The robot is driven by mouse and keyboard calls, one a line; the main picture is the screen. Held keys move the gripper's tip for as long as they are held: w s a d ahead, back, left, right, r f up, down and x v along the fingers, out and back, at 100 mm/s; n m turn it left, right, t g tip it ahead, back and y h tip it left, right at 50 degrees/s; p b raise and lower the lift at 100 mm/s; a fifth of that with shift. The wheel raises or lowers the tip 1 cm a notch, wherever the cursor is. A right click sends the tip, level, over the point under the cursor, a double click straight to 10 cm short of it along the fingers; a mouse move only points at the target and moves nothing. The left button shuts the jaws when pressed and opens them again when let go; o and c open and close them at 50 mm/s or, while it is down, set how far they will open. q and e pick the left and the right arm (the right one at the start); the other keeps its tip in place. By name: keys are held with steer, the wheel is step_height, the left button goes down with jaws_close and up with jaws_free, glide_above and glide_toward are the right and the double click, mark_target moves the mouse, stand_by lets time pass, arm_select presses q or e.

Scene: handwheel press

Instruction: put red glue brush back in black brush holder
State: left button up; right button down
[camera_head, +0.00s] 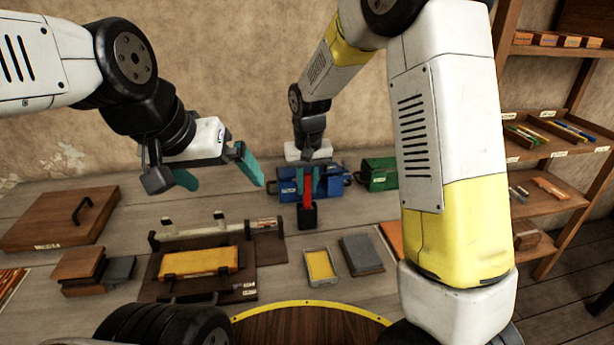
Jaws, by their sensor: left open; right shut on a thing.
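My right gripper (311,178) reaches down at the middle of the bench, pointing downward, with its teal fingers shut on the red glue brush (307,190). The brush is upright, and its red handle shows between the fingers. The small black brush holder (308,216) is directly below it. The brush's lower end meets the holder's top in the picture; I cannot tell how deep inside it is. My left gripper (220,182) is open and empty, with its teal fingers wide apart, above the bench to the left.
A blue box (287,185) stands behind the brush and a green box (378,174) to its right. A wooden press board with a yellow block (200,261) lies at left front. A yellow-filled tray (320,265) and a grey block (362,254) sit in front of the holder.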

steer(key=shift+f, duration=0.2)
steer(key=c, duration=1.3)
jaws_free()
step_height(320, 180, up, 12)
steer(key=s, duration=0.1)
steer(key=s+d+r+t+y, duration=0.2)
steer(key=s+d+r, duration=0.5)
steer(key=s+d, duration=0.35)
steer(key=s+d+f+m+t, duration=0.1)
steer(key=s+d+t, duration=0.1)
steer(key=s, duration=0.9)
steer(key=shift+s+d+m+t, duration=0.3)
steer(key=shift+s+d+t, duration=0.1)
steer(key=shift+d, duration=0.45)
